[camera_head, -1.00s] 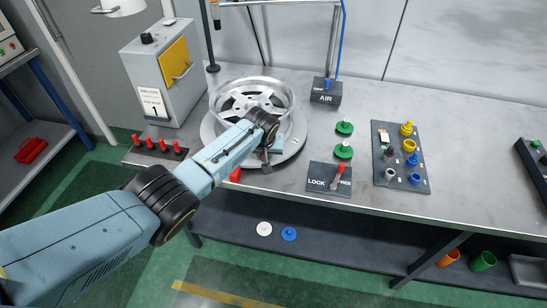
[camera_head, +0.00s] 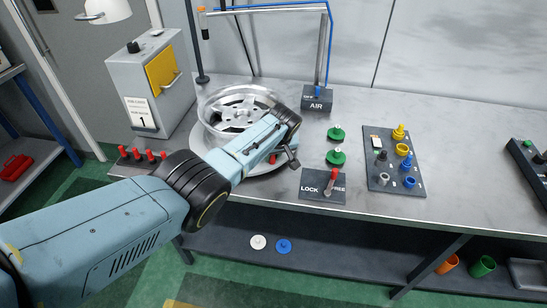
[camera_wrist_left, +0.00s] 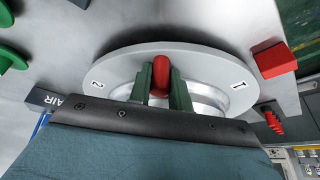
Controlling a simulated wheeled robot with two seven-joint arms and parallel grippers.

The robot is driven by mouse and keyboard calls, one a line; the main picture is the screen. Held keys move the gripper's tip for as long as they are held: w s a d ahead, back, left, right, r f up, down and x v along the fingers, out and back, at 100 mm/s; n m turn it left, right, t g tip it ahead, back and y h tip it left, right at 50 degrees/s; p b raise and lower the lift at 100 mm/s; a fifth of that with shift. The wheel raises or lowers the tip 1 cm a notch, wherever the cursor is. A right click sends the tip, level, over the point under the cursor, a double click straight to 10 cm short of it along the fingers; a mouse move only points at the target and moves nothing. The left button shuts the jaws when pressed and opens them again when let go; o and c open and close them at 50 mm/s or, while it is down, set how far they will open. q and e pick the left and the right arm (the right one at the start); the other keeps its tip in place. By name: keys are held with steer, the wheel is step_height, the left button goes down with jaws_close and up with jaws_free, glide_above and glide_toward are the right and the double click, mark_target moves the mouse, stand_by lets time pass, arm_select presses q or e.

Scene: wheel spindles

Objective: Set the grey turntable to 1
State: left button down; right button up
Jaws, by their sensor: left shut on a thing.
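The grey turntable (camera_head: 203,142) lies flat on the bench with a silver wheel (camera_head: 240,108) on it. In the left wrist view, its disc (camera_wrist_left: 120,72) carries the marks 2 (camera_wrist_left: 97,84) and 1 (camera_wrist_left: 238,86). A red block (camera_wrist_left: 275,60) sits at the disc's edge, close to the 1. A red knob (camera_wrist_left: 161,72) stands on the disc between the two marks. My left gripper (camera_head: 292,160) is at the turntable's right front, shut on this knob, one finger on each side. My left arm hides part of the turntable's front. My right gripper is out of view.
Right of the turntable is the LOCK/FREE plate (camera_head: 310,190), its red lever (camera_head: 331,181) leaning towards FREE. Green knobbed parts (camera_head: 336,134), the AIR box (camera_head: 317,98) and a dark parts board (camera_head: 378,184) stand nearby. Red pegs (camera_head: 137,153) line the left front.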

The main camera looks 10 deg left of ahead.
arm_select(q)
steer(key=shift+w+d+r, duration=0.1)
steer(key=shift+w+r, duration=0.1)
steer(key=c, duration=1.3)
jaws_free()
steer(key=shift+f, duration=0.1)
steer(key=shift+s+d+r+p, duration=0.1)
steer(key=shift+s+r+p, duration=0.05)
steer(key=shift+r+p, duration=0.3)
steer(key=p+v, duration=0.3)
steer(key=v, duration=0.9)
steer(key=shift+s+r+p, duration=0.15)
steer(key=shift+p, duration=0.25)
steer(key=shift+d, duration=0.15)
